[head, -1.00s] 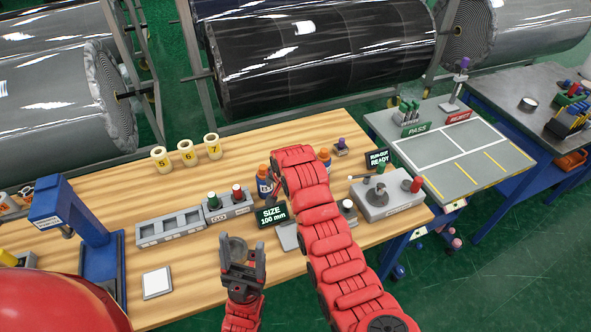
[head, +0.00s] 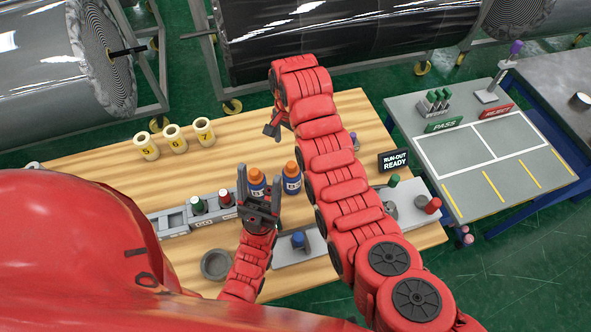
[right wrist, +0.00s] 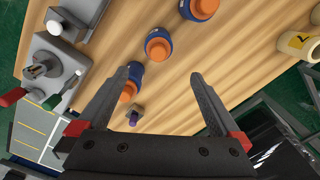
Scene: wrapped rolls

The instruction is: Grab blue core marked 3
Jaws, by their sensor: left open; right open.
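Two blue cores with orange tops stand on the wooden table in the head view: one (head: 257,187) at the left, one (head: 291,182) at the right. Their white labels are too small to read surely. The right wrist view shows three orange-topped blue pieces: an upper one (right wrist: 199,8), a middle one (right wrist: 158,47) and a lower one (right wrist: 128,92) partly behind a finger. My left gripper (head: 259,178) is open, its fingers in front of the left core; I cannot tell whether they touch it. My right gripper (head: 272,128) is open and empty above the table; it shows in its wrist view (right wrist: 166,74).
Yellow-white numbered rolls (head: 174,139) stand at the table's back left. A grey rack (head: 175,222) with green- and red-topped pieces lies left of my left gripper. A run-out sign (head: 394,161) stands at the right. Bare wood lies beneath my right gripper.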

